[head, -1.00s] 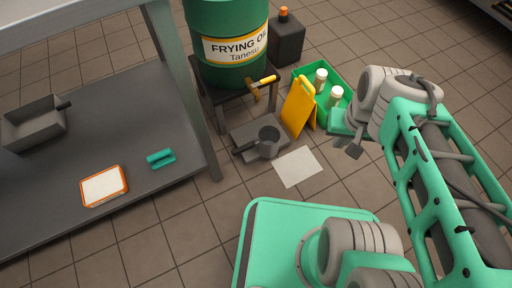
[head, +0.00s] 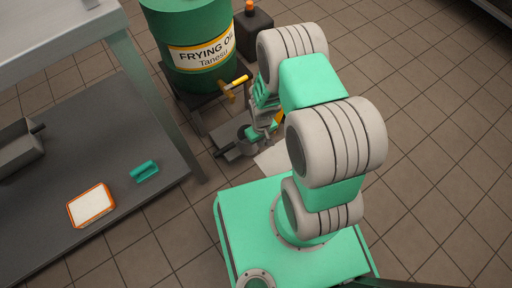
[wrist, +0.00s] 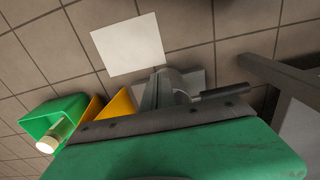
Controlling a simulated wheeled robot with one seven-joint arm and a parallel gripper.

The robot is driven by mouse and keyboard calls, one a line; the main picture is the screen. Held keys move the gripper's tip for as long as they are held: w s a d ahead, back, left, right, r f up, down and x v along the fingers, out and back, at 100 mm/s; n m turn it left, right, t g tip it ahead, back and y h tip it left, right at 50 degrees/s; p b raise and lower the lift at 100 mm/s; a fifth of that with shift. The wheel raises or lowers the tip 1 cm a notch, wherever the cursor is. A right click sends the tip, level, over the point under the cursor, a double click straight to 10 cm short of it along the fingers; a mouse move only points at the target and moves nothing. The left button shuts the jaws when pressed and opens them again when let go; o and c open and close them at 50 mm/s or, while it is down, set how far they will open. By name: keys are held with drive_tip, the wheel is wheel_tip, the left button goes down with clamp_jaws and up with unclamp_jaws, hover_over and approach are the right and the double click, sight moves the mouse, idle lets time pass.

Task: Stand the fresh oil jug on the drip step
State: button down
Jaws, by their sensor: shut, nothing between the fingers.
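A dark squarish jug with an orange cap (head: 254,30) stands on the floor behind the drum; I cannot tell whether it is the fresh oil jug. The low grey drip step (head: 236,153) is in front of the drum stand, partly hidden by my arm. A grey metal pot stands at the step and shows in the wrist view (wrist: 183,84) with its dark handle. My gripper (wrist: 158,90) is shut and empty, pointing toward the pot; I cannot tell whether it touches. In the head view my gripper (head: 263,128) is near the step, partly hidden.
The green frying oil drum (head: 200,50) with a yellow-handled tap (head: 236,84) stands on a dark stand. A steel table (head: 95,165) is left.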

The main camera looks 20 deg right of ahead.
sight(245, 148)
wheel_tip(245, 148, down, 12)
drive_tip(key=w+a+b, duration=0.1)
drive_tip(key=w+b, duration=0.1)
drive_tip(key=b, duration=0.5)
drive_tip(key=shift+w+f, duration=0.25)
drive_tip(key=shift+a, duration=0.15)
